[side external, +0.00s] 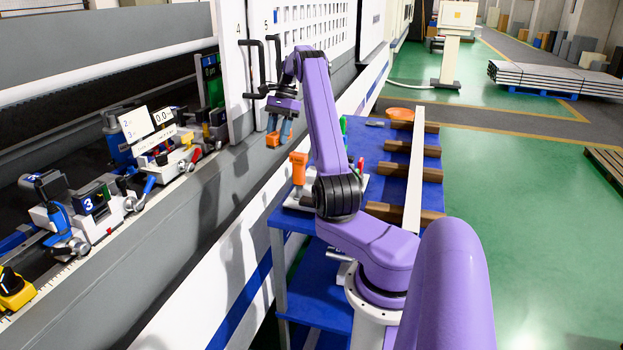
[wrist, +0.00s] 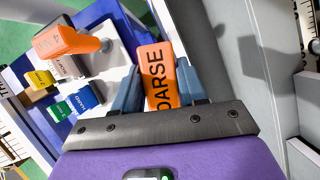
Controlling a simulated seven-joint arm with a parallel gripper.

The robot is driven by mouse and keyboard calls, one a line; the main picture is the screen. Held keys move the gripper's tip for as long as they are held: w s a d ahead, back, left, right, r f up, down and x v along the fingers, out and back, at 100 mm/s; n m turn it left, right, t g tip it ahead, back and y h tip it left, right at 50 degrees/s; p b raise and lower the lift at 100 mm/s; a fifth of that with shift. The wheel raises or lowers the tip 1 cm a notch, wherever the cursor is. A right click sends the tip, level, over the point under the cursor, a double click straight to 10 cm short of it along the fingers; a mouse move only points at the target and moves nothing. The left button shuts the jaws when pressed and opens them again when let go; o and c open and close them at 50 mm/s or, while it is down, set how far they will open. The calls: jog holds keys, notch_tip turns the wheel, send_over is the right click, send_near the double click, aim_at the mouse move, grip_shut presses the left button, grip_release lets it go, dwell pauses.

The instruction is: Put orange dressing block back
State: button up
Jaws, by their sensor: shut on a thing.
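The orange dressing block (wrist: 159,75) carries black letters, of which "OARSE" shows in the wrist view. My gripper (wrist: 159,84) is shut on it, with one blue-grey finger on each side. In the side view, my gripper (side external: 279,137) hangs in the air in front of the machine's white panel, with the orange block (side external: 287,129) between its blue fingers. It is above and left of the blue table. A white holder (wrist: 118,65) shows left of my gripper in the wrist view, with yellow (wrist: 41,78), green (wrist: 59,112) and blue (wrist: 87,97) blocks at it.
An orange upright tool (side external: 299,163) stands on the blue table (side external: 370,150); its head (wrist: 60,38) shows at upper left in the wrist view. Black handles (side external: 252,68) stick out from the machine panel near my gripper.

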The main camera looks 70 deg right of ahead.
jog(key=s+d+f+n+g, duration=0.1)
jog(key=s+d+f+n, duration=0.15)
jog(key=s, duration=0.65)
jog(key=shift+n, duration=0.25)
jog(key=f, duration=0.9)
jog(key=shift+s, duration=0.3)
jog(key=o, duration=0.9)
jog(key=shift+f, duration=0.1)
jog(key=shift+o, duration=0.2)
